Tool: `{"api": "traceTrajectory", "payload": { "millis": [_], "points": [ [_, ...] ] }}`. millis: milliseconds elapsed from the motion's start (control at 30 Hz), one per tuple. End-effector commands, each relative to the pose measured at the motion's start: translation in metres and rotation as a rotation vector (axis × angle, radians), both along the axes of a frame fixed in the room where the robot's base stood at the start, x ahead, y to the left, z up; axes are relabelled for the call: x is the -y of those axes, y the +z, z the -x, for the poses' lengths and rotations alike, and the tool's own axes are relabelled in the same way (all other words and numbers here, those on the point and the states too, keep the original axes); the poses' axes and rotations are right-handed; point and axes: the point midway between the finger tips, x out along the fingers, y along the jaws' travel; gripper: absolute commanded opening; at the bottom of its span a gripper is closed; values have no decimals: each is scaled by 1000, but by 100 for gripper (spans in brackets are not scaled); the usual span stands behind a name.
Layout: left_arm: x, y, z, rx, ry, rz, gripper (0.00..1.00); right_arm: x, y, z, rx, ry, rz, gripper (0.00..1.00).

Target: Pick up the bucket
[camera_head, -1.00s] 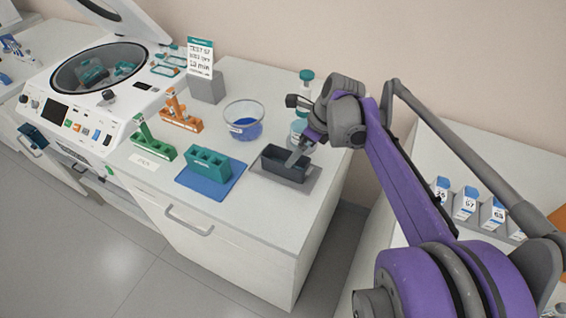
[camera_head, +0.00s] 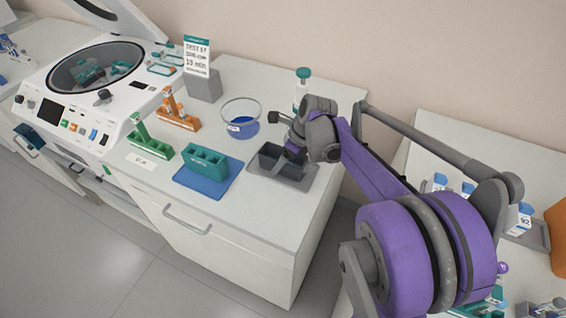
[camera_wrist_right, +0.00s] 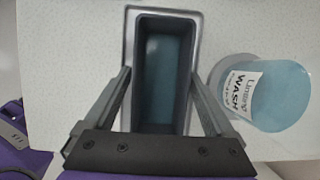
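The bucket (camera_head: 272,160) is a dark grey, open rectangular box upright on a thin grey tray (camera_head: 308,182) at the bench's right front. In the right wrist view the bucket (camera_wrist_right: 187,60) is seen from above, with a bluish inside. My right gripper (camera_head: 287,155) is down at the bucket, its wrist hiding part of it in the head view. In the right wrist view the right gripper (camera_wrist_right: 161,75) is open, with one finger along each long side of the bucket. Whether the fingers touch the walls, I cannot tell. My left gripper is not in view.
A wash bottle (camera_wrist_right: 272,100) stands close right of the bucket in the right wrist view. A glass bowl with blue liquid (camera_head: 241,122) is behind the bucket. The centrifuge (camera_head: 75,95) is at far left.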

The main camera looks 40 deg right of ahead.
Motion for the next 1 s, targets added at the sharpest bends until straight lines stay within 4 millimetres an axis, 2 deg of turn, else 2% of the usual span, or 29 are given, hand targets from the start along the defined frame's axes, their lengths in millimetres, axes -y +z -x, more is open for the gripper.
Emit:
{"api": "traceTrajectory", "payload": {
  "millis": [33,367,633,767,1000],
  "points": [
    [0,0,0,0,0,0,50,0,0,0,0,0,0,78],
    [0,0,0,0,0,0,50,0,0,0,0,0,0,19],
    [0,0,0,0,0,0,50,0,2,0,0,0,0,19],
    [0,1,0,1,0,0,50,0,11,0,1,0,0,19],
    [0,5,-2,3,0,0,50,0,55,0,1,-1,0,19]
  ]
}}
